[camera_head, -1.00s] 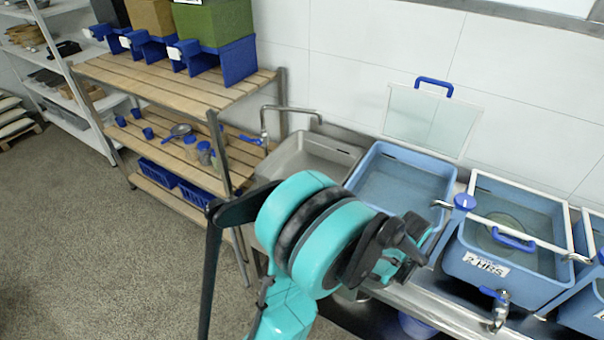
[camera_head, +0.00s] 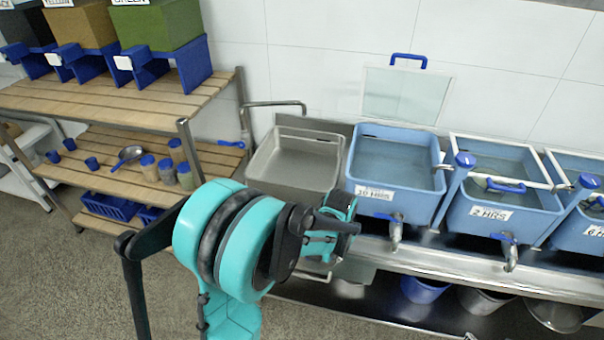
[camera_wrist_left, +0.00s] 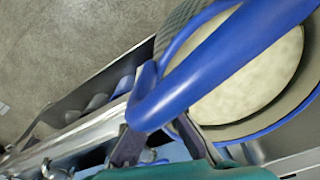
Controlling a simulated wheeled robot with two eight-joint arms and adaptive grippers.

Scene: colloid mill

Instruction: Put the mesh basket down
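In the left wrist view the mesh basket (camera_wrist_left: 183,28) fills the upper right. It has dark mesh sides, a blue rim, a thick blue handle (camera_wrist_left: 215,65) and a pale, round mass inside. My left gripper (camera_wrist_left: 158,135) is at the handle's near end, with a finger on each side, and appears shut on it. In the head view my left gripper (camera_head: 335,222) is in front of the steel sink and bench, pointing right. The basket is hidden there by my arm and gripper. My right gripper is in neither view.
A grey sink (camera_head: 290,180) is left of several blue water tanks, including one marked 2 HRS (camera_head: 535,217). Taps stick out in front. A wooden rack (camera_head: 130,110) with jars and blue bins stands at left. Buckets (camera_head: 425,290) sit under the bench.

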